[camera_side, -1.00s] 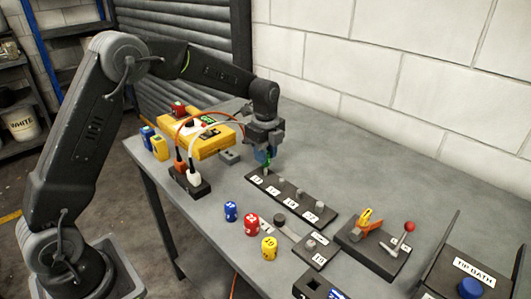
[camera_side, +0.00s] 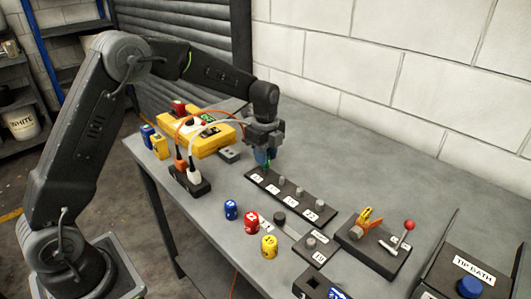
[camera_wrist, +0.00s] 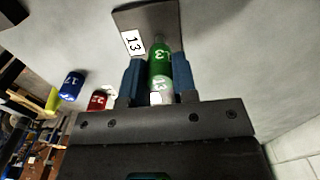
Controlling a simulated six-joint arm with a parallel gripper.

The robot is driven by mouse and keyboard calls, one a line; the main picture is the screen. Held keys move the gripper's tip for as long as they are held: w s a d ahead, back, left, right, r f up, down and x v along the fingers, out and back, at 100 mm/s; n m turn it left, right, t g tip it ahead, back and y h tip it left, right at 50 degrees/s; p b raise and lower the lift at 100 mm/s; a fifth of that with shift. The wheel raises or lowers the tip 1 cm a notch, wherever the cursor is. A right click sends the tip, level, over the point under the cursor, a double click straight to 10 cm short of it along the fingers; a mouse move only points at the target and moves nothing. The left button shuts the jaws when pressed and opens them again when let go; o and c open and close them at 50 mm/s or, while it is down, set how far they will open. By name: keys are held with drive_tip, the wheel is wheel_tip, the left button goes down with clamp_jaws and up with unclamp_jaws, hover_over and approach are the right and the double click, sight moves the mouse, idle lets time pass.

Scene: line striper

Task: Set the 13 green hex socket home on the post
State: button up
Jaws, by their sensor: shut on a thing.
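The green socket (camera_wrist: 160,62), marked 13, is held between the blue fingers of my gripper (camera_wrist: 160,78) in the wrist view. In the side view my gripper (camera_side: 264,158) is shut on it above the far left end of the black post rack (camera_side: 262,185), at the 13 label. The green socket shows there only as a small sliver (camera_side: 267,167). The 13 label (camera_wrist: 133,42) lies just beyond the socket in the wrist view. The post under the socket is hidden, so I cannot tell whether the socket is around it or how far down.
Bare posts stand along the rest of the rack. Blue (camera_side: 231,210), red (camera_side: 251,222) and yellow (camera_side: 269,247) sockets stand in front of it. A black block with cable plugs (camera_side: 190,182) is left of the gripper. A red-knobbed lever (camera_side: 409,226) stands to the right.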

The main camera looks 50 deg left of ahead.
drive_tip(key=shift+f, duration=1.35)
idle(0.6)
drive_tip(key=o, duration=1.3)
drive_tip(key=shift+c, duration=0.2)
drive_tip(key=shift+r, duration=0.15)
drive_tip(key=shift+r, duration=3.45)
drive_tip(key=s+d+r+n+t, duration=0.1)
drive_tip(key=s+d+r+n, duration=0.1)
drive_tip(key=s+r+n, duration=0.35)
drive_tip(key=s+d+r+n+t, duration=0.1)
drive_tip(key=s+n, duration=0.5)
drive_tip(key=s, duration=0.6)
drive_tip(key=s+d+r+n+t, duration=0.1)
drive_tip(key=s+r+n+t, duration=0.2)
drive_tip(key=s+n, duration=0.3)
drive_tip(key=s, duration=0.5)
drive_tip(key=shift+s+d+r+t, duration=0.2)
drive_tip(key=shift+s+t, duration=0.1)
drive_tip(key=shift+s, duration=0.1)
